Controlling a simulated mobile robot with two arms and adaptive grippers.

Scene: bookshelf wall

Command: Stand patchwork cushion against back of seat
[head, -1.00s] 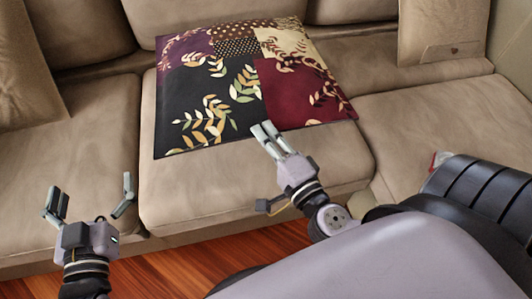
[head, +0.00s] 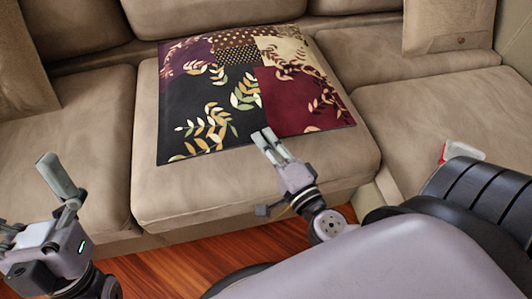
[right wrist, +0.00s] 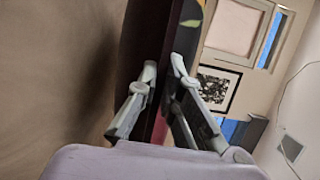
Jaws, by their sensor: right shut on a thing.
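The patchwork cushion (head: 290,95), in black, maroon, purple and cream with leaf patterns, lies on the middle seat (head: 165,200) of the sofa. Its far edge is near the sofa back (head: 210,12). My right gripper (head: 263,136) is shut on the cushion's near edge. In the right wrist view the cushion (right wrist: 186,35) appears edge-on between the fingers (right wrist: 163,80). My left gripper (head: 36,200) is at the lower left, in front of the sofa, open and empty, apart from the cushion.
A beige pillow (head: 20,70) stands on the left seat and another (head: 450,28) on the right. A small red and white item (head: 460,151) shows partly behind my arm. The right seat (head: 420,105) is mostly clear. Wooden floor (head: 170,270) lies in front.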

